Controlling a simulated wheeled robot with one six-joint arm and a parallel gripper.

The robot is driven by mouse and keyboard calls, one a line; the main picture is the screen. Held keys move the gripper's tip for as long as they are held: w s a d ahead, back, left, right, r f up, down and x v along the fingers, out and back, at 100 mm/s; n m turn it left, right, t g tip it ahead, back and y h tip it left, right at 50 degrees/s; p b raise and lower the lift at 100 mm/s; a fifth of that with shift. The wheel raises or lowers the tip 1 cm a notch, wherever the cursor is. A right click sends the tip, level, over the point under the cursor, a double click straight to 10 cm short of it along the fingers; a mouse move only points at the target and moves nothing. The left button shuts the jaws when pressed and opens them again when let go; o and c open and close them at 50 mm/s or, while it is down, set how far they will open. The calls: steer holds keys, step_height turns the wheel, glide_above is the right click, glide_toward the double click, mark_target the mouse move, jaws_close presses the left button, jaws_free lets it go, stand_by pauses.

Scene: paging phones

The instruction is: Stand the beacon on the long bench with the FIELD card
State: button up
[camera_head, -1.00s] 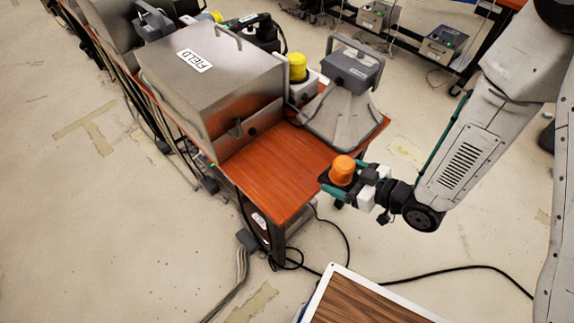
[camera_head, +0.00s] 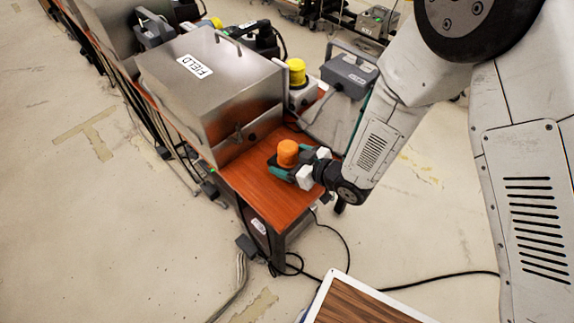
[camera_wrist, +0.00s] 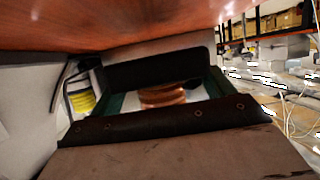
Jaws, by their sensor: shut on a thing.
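The beacon (camera_head: 288,152) has an orange dome and sits between the jaws of my gripper (camera_head: 291,164), which is shut on it. My gripper holds it over the bare front part of the long bench (camera_head: 262,194), a reddish wooden top. I cannot tell whether the beacon's base touches the wood. In the wrist view the orange part of the beacon (camera_wrist: 162,97) shows between the dark jaws, partly hidden. The FIELD card (camera_head: 195,66) is a white label on top of a large metal box on the same bench.
The metal box (camera_head: 205,95) stands just left of and behind the beacon. Cables (camera_head: 300,262) lie on the floor. A wood-topped surface (camera_head: 365,302) is at the bottom.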

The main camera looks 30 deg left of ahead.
steer(key=shift+a+f, duration=0.1)
steer(key=shift+a, duration=0.35)
steer(key=shift+d+f, duration=0.1)
steer(key=shift+f, duration=1.55)
steer(key=shift+f, duration=0.15)
steer(key=o, duration=1.5)
steer(key=shift+d+r, duration=0.15)
steer(key=shift+r, duration=0.05)
steer(key=v, duration=1.1)
steer(key=shift+d+r, duration=0.15)
steer(key=shift+d, duration=0.2)
